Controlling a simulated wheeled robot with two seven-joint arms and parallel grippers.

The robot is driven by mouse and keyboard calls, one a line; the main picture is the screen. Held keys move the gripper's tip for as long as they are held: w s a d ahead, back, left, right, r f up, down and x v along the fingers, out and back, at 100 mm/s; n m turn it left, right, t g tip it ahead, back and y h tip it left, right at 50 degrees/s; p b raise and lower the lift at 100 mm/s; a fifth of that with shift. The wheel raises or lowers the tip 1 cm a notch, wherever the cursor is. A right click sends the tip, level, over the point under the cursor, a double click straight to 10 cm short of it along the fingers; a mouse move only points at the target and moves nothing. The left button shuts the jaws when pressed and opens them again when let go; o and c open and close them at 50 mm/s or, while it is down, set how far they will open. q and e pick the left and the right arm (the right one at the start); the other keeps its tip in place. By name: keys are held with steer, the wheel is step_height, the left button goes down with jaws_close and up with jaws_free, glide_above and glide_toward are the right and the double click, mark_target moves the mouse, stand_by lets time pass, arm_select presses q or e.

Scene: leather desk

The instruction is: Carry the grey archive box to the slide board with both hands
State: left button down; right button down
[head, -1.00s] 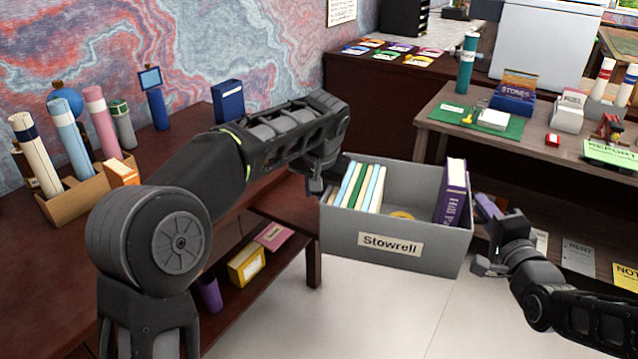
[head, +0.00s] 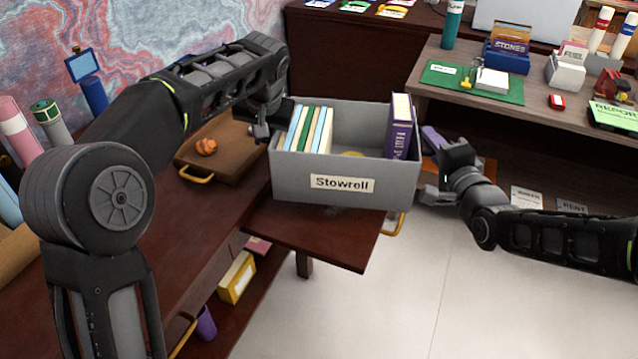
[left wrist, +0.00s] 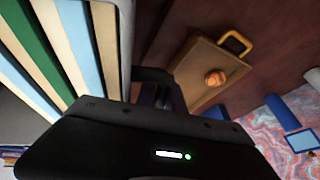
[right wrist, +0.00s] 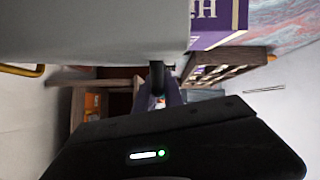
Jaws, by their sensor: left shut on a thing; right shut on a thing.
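The grey archive box (head: 300,183), labelled "Stowrell", is level between my two grippers. Inside stand several thin books at its left, a purple book (head: 399,140) at its right, and a yellow item low between them. My left gripper (head: 262,132) is shut on the box's left side; the box's books also show in the left wrist view (left wrist: 60,50). My right gripper (head: 432,190) is shut on its right side, and the grey wall fills the top of the right wrist view (right wrist: 90,30). A dark red-brown board (head: 310,243), probably the slide board, juts out below the box. I cannot tell whether they touch.
A brown case (head: 235,160) with a yellow handle and an orange lump (head: 206,147) lies on the desk left of the box. A side table (head: 440,58) with a green mat stands at the right. Pale floor (head: 470,290) is open in front.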

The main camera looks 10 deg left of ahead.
steer(key=shift+w+a+r, duration=0.2)
arm_select(q)
steer(key=shift+w+a+r, duration=0.15)
steer(key=shift+w, duration=0.1)
